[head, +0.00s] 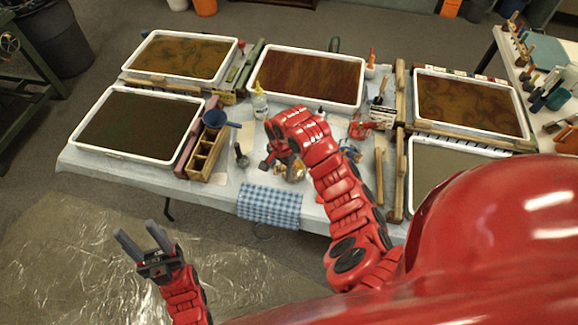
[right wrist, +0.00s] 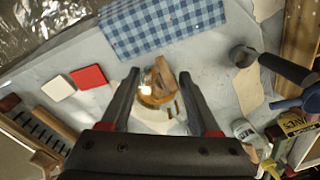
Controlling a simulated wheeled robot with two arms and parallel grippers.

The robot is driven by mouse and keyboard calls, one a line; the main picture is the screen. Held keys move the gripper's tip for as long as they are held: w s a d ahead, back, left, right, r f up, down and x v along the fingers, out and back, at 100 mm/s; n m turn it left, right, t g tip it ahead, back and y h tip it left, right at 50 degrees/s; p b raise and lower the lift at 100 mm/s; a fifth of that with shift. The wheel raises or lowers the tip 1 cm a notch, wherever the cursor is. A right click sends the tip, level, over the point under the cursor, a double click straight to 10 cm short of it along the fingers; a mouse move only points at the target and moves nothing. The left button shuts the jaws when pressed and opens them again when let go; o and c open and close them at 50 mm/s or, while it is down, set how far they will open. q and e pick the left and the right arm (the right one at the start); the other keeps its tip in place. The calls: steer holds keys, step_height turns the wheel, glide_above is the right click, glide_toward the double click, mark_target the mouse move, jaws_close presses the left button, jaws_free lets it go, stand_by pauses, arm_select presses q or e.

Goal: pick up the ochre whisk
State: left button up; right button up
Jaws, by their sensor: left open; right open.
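An ochre-brown thing, which looks like the whisk (right wrist: 160,76), shows in the right wrist view between the two fingers of my right gripper (right wrist: 159,82). A shiny round glassy part shows at it; I cannot tell if this is a separate jar. In the head view the ochre whisk (head: 292,170) is partly hidden by my right gripper (head: 274,166), which is over the table behind the checked cloth. The right gripper is open, its fingers apart on either side of the whisk. My left gripper (head: 143,240) is open and empty, in front of the table at lower left.
A blue checked cloth (head: 270,205) hangs at the table's front edge. A small dark pot (head: 241,157) and a wooden compartment box (head: 206,155) stand to the left. Red and white squares (right wrist: 88,77) lie nearby. White-rimmed trays (head: 76,138) fill the back and sides.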

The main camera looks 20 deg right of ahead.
steer(key=shift+w+f+p, duration=0.15)
steer(key=shift+f+p, duration=0.1)
steer(key=shift+f, duration=0.6)
steer(key=shift+w+f+p, duration=0.1)
steer(key=shift+f+p, duration=0.1)
steer(key=shift+f, duration=0.6)
jaws_close()
